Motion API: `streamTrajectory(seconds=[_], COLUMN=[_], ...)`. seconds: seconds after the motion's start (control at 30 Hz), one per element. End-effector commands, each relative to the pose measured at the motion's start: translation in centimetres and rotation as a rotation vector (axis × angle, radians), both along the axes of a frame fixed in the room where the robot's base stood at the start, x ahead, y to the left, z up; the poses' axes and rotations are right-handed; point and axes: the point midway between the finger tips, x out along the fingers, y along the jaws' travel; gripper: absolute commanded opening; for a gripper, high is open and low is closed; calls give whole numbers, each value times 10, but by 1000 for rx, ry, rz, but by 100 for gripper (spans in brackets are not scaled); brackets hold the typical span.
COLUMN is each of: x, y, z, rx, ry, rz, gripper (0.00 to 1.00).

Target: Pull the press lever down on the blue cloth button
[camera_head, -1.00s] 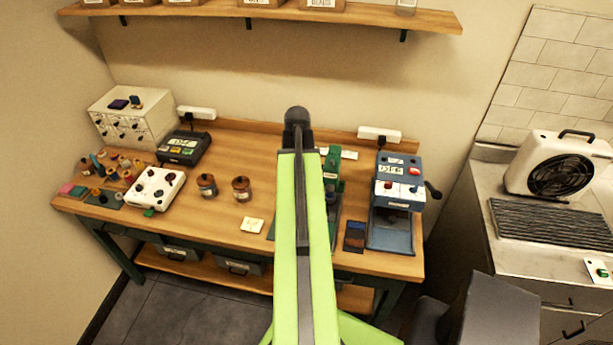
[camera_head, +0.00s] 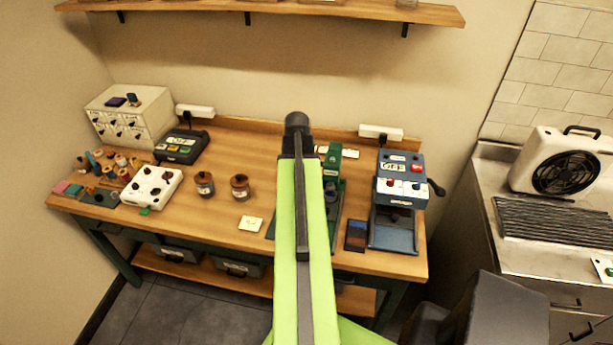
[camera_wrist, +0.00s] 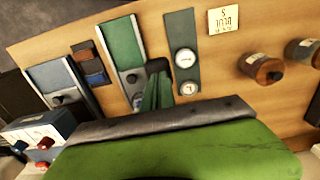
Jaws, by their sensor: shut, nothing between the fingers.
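A green press (camera_head: 332,160) stands on the table, partly hidden behind my lime-green arm. In the wrist view the green press (camera_wrist: 160,92) shows foreshortened, with a dark top part, beside its long green and grey base (camera_wrist: 124,45). I cannot make out its lever clearly. A blue cloth button cannot be told apart in either view. My arm reaches over the table in the head view, with its dark rounded end left of the press. My gripper's fingers do not show in either view.
Right of the press are a dark mat with blue and brown patches (camera_head: 356,235) and a blue machine (camera_head: 400,185) with a black side handle. Two brown jars (camera_head: 240,187), a note card (camera_head: 250,223) and a white box (camera_head: 152,188) stand left. A shelf (camera_head: 270,10) hangs above.

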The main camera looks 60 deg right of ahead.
Motion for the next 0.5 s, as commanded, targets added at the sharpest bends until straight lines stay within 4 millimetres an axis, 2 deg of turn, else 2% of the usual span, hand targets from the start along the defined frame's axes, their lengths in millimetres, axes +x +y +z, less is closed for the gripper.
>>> streamTrajectory(seconds=[0.1, 0.5], x=[0, 0], y=[0, 0], z=[-12, -12], rx=[0, 0], ry=[0, 0], rz=[0, 0], gripper=[0, 0])
